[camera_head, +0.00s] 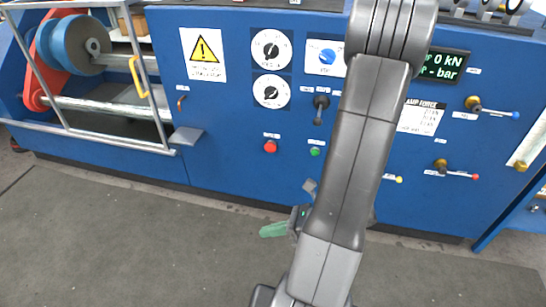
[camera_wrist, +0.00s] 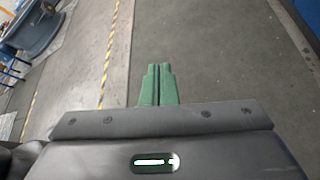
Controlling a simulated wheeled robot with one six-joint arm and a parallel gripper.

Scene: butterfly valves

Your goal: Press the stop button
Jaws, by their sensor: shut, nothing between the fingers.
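The stop button is most likely the round red button (camera_head: 270,146) on the front of the blue panel, under a small label too small to read. A green button (camera_head: 315,151) sits to its right. In the head view my gripper (camera_head: 264,231) shows its green fingers low in front of the panel, below the red button and apart from it. In the wrist view my gripper (camera_wrist: 158,68) has its two green fingers together with nothing between them, over bare floor. The red button is not seen in the wrist view.
The blue panel (camera_head: 225,125) carries dials, a black lever (camera_head: 320,108), valves with blue and red handles, and a display (camera_head: 443,65). A metal guard frame (camera_head: 100,135) stands at left. Grey floor (camera_head: 130,240) in front is clear. My arm hides part of the panel.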

